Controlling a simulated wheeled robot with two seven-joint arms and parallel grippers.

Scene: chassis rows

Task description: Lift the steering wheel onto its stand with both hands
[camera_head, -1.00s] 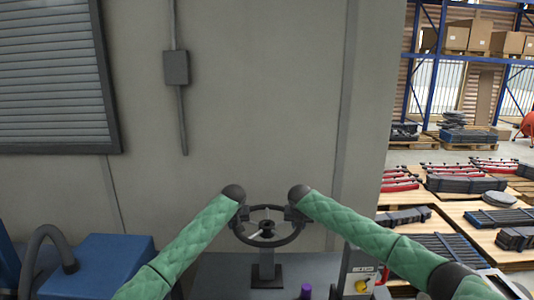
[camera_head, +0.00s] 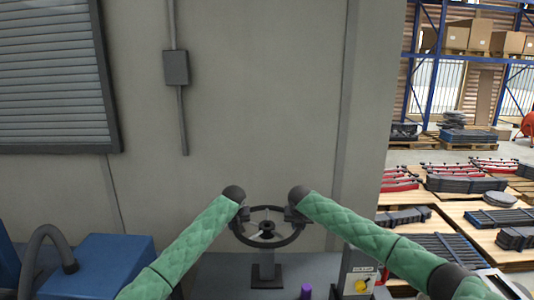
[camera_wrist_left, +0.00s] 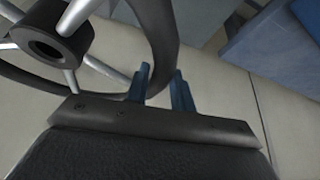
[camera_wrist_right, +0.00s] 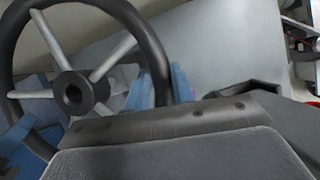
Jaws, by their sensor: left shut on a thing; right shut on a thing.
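The dark steering wheel (camera_head: 268,245), with pale spokes and a round hub, is held above the stand (camera_head: 267,270), a dark post on a square base. In the head view the hub lines up over the post; I cannot tell whether they touch. My left gripper (camera_head: 243,213) is shut on the left side of the rim; its blue fingers (camera_wrist_left: 160,86) straddle the rim in the left wrist view. My right gripper (camera_head: 292,213) is shut on the right side; its fingers (camera_wrist_right: 162,87) straddle the rim in the right wrist view. The hub's hole (camera_wrist_right: 74,94) shows there.
The stand is on a grey worktop (camera_head: 215,275) against a plain wall (camera_head: 265,100). A purple-topped object (camera_head: 306,292) and a panel with a yellow knob (camera_head: 361,285) are at the front right. A blue box (camera_head: 100,265) is at the left.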

